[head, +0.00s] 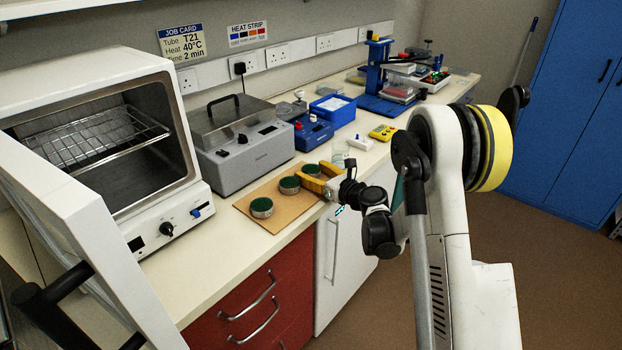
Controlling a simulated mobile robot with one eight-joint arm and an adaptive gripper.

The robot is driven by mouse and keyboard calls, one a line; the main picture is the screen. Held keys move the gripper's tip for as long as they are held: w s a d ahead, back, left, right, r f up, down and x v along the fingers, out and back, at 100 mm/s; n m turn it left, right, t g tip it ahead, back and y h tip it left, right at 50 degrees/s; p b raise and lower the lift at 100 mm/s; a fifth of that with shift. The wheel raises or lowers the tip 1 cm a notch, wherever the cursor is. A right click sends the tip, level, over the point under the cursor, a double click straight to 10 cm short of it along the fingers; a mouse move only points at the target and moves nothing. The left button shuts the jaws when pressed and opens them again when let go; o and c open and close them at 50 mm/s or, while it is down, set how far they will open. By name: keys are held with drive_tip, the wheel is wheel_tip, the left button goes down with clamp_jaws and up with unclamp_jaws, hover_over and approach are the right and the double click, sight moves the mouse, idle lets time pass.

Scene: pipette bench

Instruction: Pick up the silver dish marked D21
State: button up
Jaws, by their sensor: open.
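Several round silver dishes with dark green tops are on a tan board (241,205) on the bench. The near dish (262,208) is at the left, the middle dish (289,186) is behind it, and the far dish (312,169) is at the back right. No D21 marking is readable on any of them. My gripper (312,174) has yellow fingers and is open at the right end of the board. Its fingers are close to the far dish and partly cover it. I cannot tell whether they touch it. The middle dish is just left of the near finger.
An oven (187,150) with its door open stands at the left. A grey lidded bath (240,150) is behind the board. A blue device (313,133), a blue tray (333,108) and a yellow timer (383,132) are farther back. The board's front strip is clear.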

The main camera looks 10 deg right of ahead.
drive_tip(key=shift+w+a, duration=0.1)
drive_tip(key=shift+w, duration=0.1)
drive_tip(key=c, duration=0.9)
drive_tip(key=shift+r, duration=0.1)
